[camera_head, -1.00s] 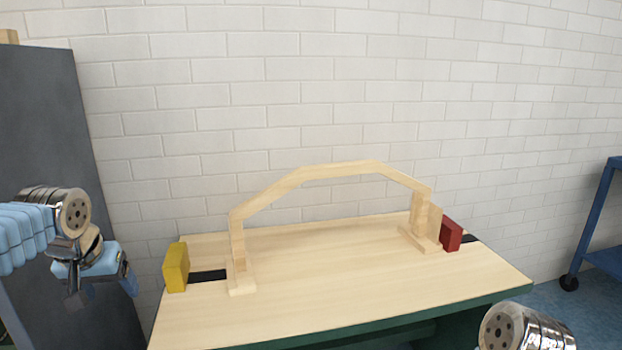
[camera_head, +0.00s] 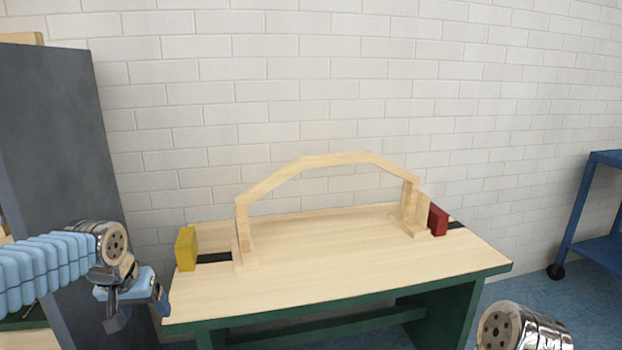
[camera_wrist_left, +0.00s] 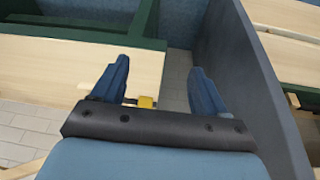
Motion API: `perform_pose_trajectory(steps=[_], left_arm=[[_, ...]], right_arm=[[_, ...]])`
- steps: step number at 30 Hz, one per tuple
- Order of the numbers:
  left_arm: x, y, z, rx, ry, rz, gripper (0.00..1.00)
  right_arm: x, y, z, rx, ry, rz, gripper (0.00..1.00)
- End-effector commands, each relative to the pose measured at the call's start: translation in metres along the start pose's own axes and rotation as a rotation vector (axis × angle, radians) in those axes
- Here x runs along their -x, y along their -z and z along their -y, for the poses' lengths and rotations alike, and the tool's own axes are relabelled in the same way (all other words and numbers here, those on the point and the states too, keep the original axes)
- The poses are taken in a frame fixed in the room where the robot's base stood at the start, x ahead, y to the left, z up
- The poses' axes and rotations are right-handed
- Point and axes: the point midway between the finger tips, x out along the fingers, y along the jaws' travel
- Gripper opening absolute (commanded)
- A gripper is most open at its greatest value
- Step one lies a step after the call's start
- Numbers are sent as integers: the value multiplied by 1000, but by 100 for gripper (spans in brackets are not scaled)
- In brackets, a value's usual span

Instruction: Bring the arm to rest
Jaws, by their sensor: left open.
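My left gripper (camera_head: 136,311) is at the lower left in the head view, left of the table and apart from it. In the left wrist view its two blue fingers (camera_wrist_left: 158,88) are spread with nothing held between them. Part of my right arm (camera_head: 522,328) shows at the lower right in the head view; its gripper is out of the picture. A wooden bodyframe (camera_head: 331,160) stands upright as an arch on the table, with a foot at each end.
The wooden table (camera_head: 340,265) has green edges. A yellow block (camera_head: 186,249) is at its left end and a red block (camera_head: 438,220) at its right. A dark grey panel (camera_head: 60,140) stands close behind my left arm. A blue cart (camera_head: 590,215) is at the right.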

Motion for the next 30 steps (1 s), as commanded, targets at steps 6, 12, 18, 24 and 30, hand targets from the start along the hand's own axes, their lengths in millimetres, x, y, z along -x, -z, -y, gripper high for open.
perform_pose_trajectory(steps=[6,12,18,24,30], left_arm=[[-76,-20,-38,-46,-75,55,73],[-177,-80,-90,-70,-189,138,73],[-276,-208,-147,-29,-305,253,73],[-307,-319,-170,32,-331,331,73],[-309,-356,-173,53,-325,351,73]], right_arm=[[0,0,0,0,0,0,43],[0,0,0,0,0,0,43],[0,0,0,0,0,0,43],[0,0,0,0,0,0,43],[0,0,0,0,0,0,43]])
